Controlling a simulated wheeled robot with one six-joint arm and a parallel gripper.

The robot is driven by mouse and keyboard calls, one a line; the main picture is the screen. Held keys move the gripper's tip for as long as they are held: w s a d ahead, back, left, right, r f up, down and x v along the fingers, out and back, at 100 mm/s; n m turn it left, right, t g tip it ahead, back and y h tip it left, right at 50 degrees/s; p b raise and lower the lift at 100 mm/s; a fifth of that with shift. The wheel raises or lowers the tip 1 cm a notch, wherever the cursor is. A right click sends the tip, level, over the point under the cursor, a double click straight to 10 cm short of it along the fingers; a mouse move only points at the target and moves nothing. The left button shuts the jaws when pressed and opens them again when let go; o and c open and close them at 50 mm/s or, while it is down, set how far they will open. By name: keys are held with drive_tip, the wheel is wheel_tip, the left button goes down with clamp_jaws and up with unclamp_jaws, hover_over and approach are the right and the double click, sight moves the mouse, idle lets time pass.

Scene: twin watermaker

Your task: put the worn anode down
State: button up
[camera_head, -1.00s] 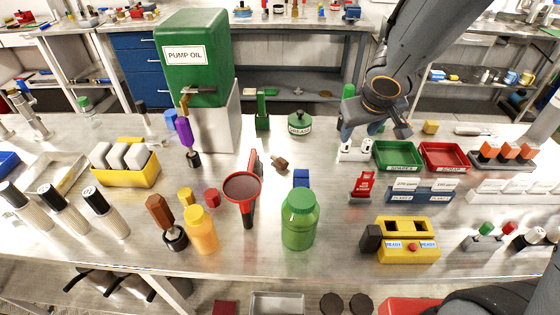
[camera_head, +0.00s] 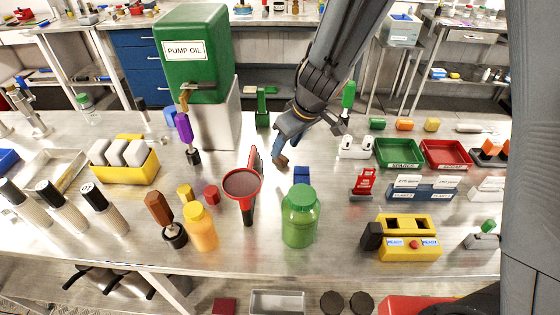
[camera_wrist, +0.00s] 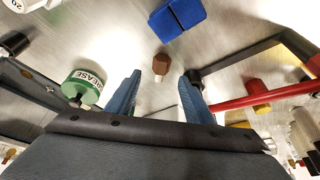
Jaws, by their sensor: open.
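The worn anode, a small brown block with a pale stub (camera_wrist: 160,66), is on the steel bench. In the wrist view it shows just past and between my fingertips, with clear gaps on both sides. My gripper (camera_wrist: 160,80) is open with its blue fingers apart and nothing held. In the head view my gripper (camera_head: 284,146) is low over the middle of the bench, and the brown anode (camera_head: 280,161) shows right at its fingertips. Whether it touches them there I cannot tell.
A blue block (camera_wrist: 177,18) lies beyond the anode. The green grease pot (camera_wrist: 82,87) stands left of my fingers, a red funnel (camera_head: 242,184) nearby. A green spares tray (camera_head: 378,160) and red scrap tray (camera_head: 425,160) stand to the right.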

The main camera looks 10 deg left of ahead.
drive_tip(key=shift+b+x, duration=1.45)
drive_tip(key=shift+x, duration=1.35)
drive_tip(key=shift+w+a+r, duration=0.15)
drive_tip(key=shift+r, duration=0.05)
drive_tip(key=shift+c, duration=0.5)
clamp_jaws()
